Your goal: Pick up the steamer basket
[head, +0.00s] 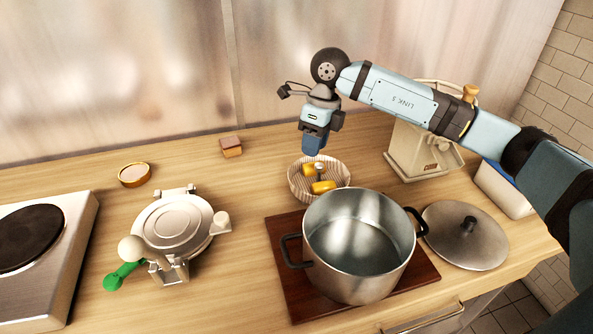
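The steamer basket (296,187) is a small, round, pale ribbed basket standing on the wooden counter behind the pot. My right gripper (312,152) points down just above the back of the basket, near the post. Its fingertips are small and seen from behind, so I cannot tell whether they are apart or touch anything. My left gripper is out of view.
A steel pot (345,262) stands on a dark board (285,262) just in front of the basket. Its lid (470,240) lies to the right. A beige machine (415,158) stands behind right. A round metal press (172,222) and a hotplate (75,255) are left. A brown block (231,148) lies back left.

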